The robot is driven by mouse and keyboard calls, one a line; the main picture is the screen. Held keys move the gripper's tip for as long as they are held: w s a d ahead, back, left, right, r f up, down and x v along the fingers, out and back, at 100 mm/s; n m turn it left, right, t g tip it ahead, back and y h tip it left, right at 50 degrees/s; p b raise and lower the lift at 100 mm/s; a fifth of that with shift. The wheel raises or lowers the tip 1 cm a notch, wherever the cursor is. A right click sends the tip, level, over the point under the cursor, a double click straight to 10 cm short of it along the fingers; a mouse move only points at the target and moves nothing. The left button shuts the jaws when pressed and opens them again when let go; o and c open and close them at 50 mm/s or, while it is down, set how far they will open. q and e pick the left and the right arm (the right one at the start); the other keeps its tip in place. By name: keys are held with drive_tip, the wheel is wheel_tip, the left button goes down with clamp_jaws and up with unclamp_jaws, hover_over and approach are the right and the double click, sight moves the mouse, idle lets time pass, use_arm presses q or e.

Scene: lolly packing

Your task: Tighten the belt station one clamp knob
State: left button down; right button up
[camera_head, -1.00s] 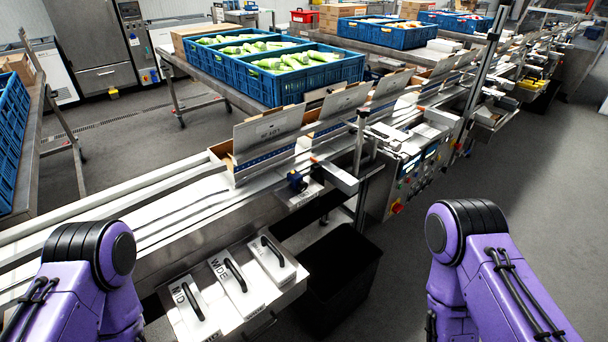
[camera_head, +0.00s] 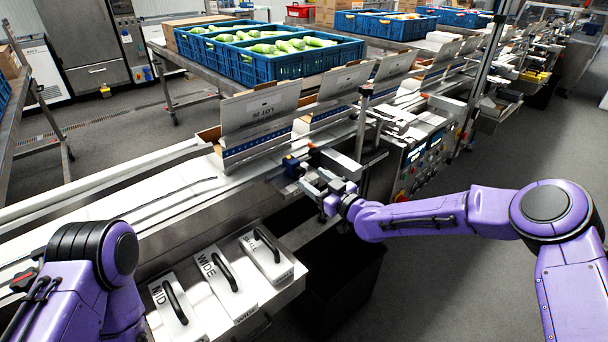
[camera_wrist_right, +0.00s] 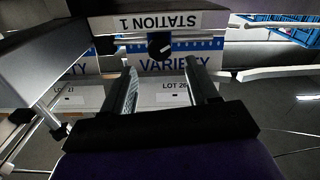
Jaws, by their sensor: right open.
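The clamp knob (camera_wrist_right: 160,45) is a round dark knob with a white mark, below a block labelled STATION 1 (camera_wrist_right: 160,21) in the right wrist view. My right gripper (camera_wrist_right: 161,72) is open and empty. Its two dark fingers point towards the knob, which appears between and beyond their tips; I see no contact. In the head view my right gripper (camera_head: 308,180) is at the belt station, beside a small blue part (camera_head: 291,166); the knob itself cannot be made out there. My left arm shows at the lower left, but its gripper cannot be made out.
An open carton marked LOT 26 (camera_head: 262,112) stands on the belt behind the station. White blocks with black handles, including MID (camera_head: 176,308) and WIDE (camera_head: 226,285), lie on a shelf in front. A control panel (camera_head: 425,152) stands to the right. A dark bin (camera_head: 330,285) is below.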

sight(302, 173)
drive_tip(key=x, duration=0.4)
drive_tip(key=shift+w+a+f, duration=0.1)
drive_tip(key=shift+w+f, duration=0.1)
drive_tip(key=shift+w, duration=0.1)
drive_tip(key=shift+w+a, duration=0.15)
drive_tip(key=c, duration=1)
drive_tip(key=shift+c, duration=0.2)
